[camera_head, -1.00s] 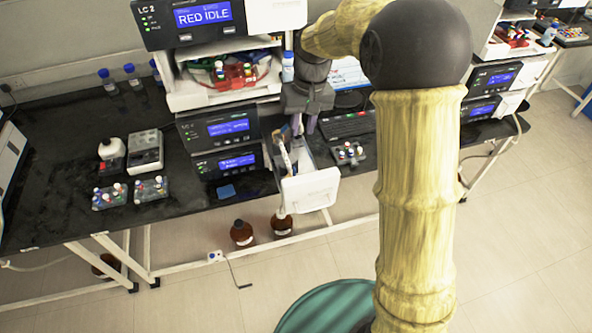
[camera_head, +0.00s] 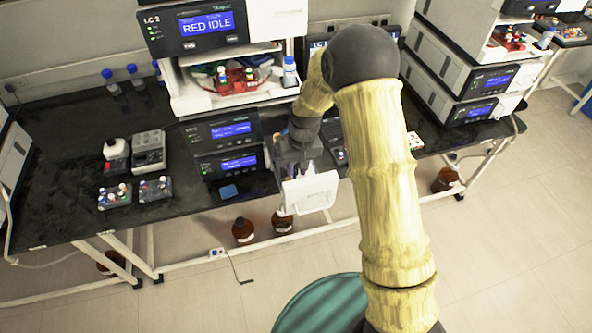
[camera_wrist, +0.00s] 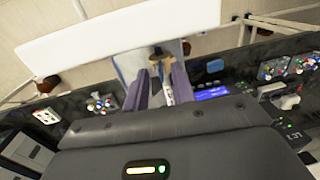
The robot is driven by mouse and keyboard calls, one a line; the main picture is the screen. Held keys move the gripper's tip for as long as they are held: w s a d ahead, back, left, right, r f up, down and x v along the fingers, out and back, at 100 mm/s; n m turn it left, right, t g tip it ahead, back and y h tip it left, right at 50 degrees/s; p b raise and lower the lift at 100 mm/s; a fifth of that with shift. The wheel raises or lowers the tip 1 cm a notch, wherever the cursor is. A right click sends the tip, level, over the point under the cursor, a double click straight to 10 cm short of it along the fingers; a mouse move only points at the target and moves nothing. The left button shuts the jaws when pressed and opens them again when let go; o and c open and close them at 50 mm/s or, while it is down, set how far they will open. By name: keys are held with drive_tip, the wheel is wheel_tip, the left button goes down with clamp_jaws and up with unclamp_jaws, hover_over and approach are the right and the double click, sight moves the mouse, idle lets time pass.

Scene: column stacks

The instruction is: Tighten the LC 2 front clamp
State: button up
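The LC 2 stack (camera_head: 205,28) has a display reading "RED IDLE". Low in the stack a drawer stands pulled out, with a white front panel (camera_head: 310,192); the panel also spans the top of the wrist view (camera_wrist: 110,32). My gripper (camera_head: 297,165) is just behind this panel, over the drawer. In the wrist view its two purple-grey fingers (camera_wrist: 162,82) stand apart and point into the drawer. A slim white column (camera_wrist: 168,92) shows between them, near the right finger. A small tan and dark clamp-like part (camera_wrist: 157,60) lies just beyond the fingertips. Contact is not clear.
Vial racks (camera_head: 115,196) and a grey box (camera_head: 149,150) stand on the black bench at left. A blue pad (camera_head: 228,191) lies left of the drawer. Brown bottles (camera_head: 243,231) stand on the floor below. More instruments (camera_head: 470,80) stand at right.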

drive_tip(key=shift+a+f, duration=0.1)
drive_tip(key=shift+f, duration=1.3)
clamp_jaws()
drive_tip(key=shift+w+d+y, duration=0.1)
drive_tip(key=shift+d+y, duration=0.15)
drive_tip(key=shift+y, duration=0.15)
drive_tip(key=y+b, duration=0.1)
drive_tip(key=d+y+b, duration=0.1)
drive_tip(key=b, duration=0.1)
drive_tip(key=shift+w+d+f+g+y, duration=0.15)
drive_tip(key=shift+w+f+g+y, duration=0.05)
drive_tip(key=shift+f+g+y, duration=0.2)
drive_tip(key=shift+w+d+f+g+y+b, duration=0.15)
drive_tip(key=shift+d+g+y+b, duration=0.2)
drive_tip(key=shift+y+b, duration=0.6)
drive_tip(key=shift+w+d+f+g+y+b, duration=0.15)
drive_tip(key=shift+d+g+y+b, duration=0.15)
drive_tip(key=shift+y+b, duration=0.6)
drive_tip(key=shift+s, duration=0.15)
